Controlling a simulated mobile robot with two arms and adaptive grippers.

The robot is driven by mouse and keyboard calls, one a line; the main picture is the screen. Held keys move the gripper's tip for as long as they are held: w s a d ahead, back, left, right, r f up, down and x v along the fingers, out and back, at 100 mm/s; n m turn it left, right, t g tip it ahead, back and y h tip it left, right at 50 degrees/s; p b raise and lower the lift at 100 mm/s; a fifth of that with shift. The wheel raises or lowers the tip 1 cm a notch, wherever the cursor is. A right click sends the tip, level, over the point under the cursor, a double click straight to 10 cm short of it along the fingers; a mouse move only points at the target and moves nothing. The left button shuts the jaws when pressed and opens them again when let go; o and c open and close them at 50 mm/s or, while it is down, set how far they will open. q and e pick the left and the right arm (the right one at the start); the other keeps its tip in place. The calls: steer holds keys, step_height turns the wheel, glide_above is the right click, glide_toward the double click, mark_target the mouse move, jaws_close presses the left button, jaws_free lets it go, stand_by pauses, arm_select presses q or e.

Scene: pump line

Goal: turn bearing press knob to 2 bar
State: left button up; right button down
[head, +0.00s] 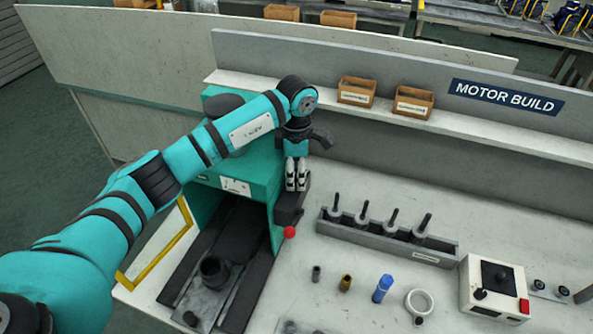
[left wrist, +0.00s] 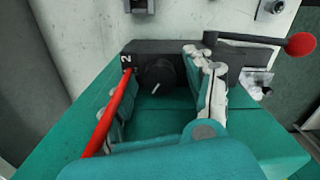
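The teal bearing press (head: 262,178) stands at the left of the bench. Its dark knob (left wrist: 160,74) sits on a black block in the left wrist view, with a short white mark near its lower edge, slanting up to the right. A white "2" (left wrist: 126,58) is printed on the block left of the knob. My left gripper (head: 296,188) points down at the block; in the left wrist view its fingers (left wrist: 166,72) stand apart, one on each side of the knob, with gaps visible. The knob is hidden in the head view. My right gripper is not in view.
A lever with a red ball (head: 289,232) sticks out beside the block. A grey rack (head: 385,240) with several dark-handled pieces, a blue cylinder (head: 382,288), a white ring (head: 419,302) and a control box (head: 494,288) stand to the right. A yellow frame (head: 160,257) edges the press.

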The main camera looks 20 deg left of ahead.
mark_target(296, 173)
arm_select(q)
jaws_close()
steer(key=shift+f+b, duration=0.1)
steer(key=shift+b, duration=0.2)
steer(key=m+b, duration=0.2)
steer(key=b, duration=0.1)
steer(key=shift+f, duration=0.1)
steer(key=shift+m+b, duration=0.4)
steer(key=shift+r, duration=0.25)
steer(key=shift+o, duration=0.5)
jaws_free()
step_height(296, 173, up, 12)
